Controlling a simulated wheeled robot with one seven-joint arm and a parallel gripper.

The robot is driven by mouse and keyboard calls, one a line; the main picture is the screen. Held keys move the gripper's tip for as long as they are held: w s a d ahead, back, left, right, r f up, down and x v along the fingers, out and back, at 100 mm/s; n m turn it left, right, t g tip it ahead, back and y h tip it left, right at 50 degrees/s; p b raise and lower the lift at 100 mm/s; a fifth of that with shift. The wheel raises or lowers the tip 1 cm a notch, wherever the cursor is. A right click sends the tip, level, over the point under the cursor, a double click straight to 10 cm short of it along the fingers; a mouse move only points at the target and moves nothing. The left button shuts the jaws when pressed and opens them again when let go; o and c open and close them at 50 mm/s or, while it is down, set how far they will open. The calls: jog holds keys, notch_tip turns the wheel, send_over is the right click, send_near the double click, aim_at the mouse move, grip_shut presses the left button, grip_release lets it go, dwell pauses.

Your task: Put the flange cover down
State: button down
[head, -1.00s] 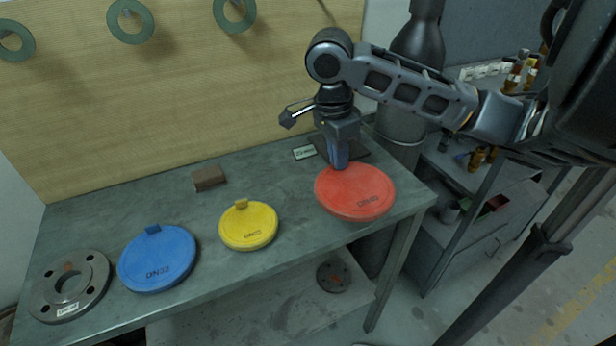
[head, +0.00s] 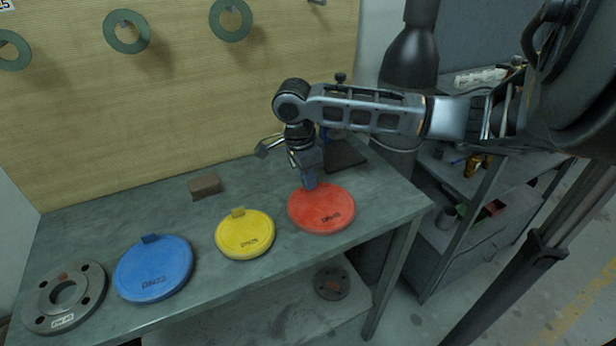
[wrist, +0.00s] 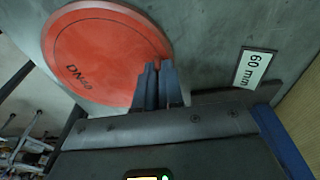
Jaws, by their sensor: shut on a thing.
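The red flange cover (head: 322,209), a round disc marked DN with digits I cannot read surely, is at the right part of the grey-green workbench (head: 262,270). It looks level and at or very near the bench top; I cannot tell whether it touches. My gripper (head: 310,184) points down at its back edge and is shut on it. In the wrist view the red cover (wrist: 105,55) fills the upper left, with my gripper's closed fingers (wrist: 156,85) at its rim. The part between the fingers is hidden.
A yellow cover (head: 244,234) lies just left of the red one. A blue cover (head: 153,268) and a grey metal flange (head: 64,297) lie farther left. A brown block (head: 206,187) sits behind. Another flange (head: 331,283) is on the lower shelf.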

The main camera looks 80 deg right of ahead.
jog(key=shift+f, duration=0.1)
jog(key=c, duration=1.3)
grip_release()
jog(key=shift+o, duration=0.2)
notch_tip(320, 180, up, 12)
jog(key=w+a, duration=0.1)
jog(key=shift+w, duration=0.2)
